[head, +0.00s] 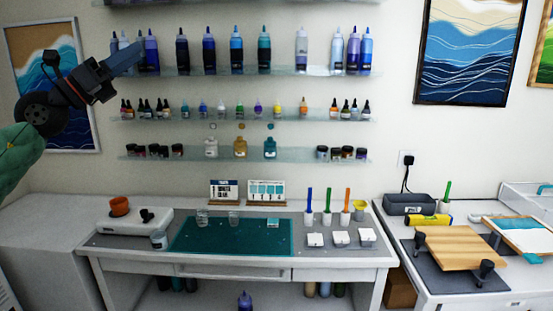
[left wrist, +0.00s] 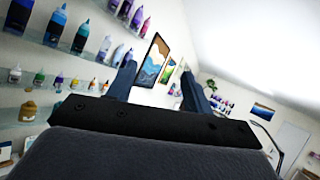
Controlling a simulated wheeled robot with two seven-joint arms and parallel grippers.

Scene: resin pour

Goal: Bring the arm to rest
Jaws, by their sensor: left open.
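My left gripper (head: 126,58) is raised at the upper left of the head view, in front of the wall and near the left end of the top bottle shelf. In the left wrist view its two dark blue fingers (left wrist: 156,88) stand apart with nothing between them. The gripper is open and empty. I cannot tell whether it touches the shelf or only overlaps it in the picture. My right gripper is in neither view.
Glass shelves (head: 215,71) hold several bottles and jars. Below, a white table (head: 340,262) carries a teal mat (head: 232,238), cups and tools. A side table at right holds a wooden board (head: 458,248). The air above the tables is clear.

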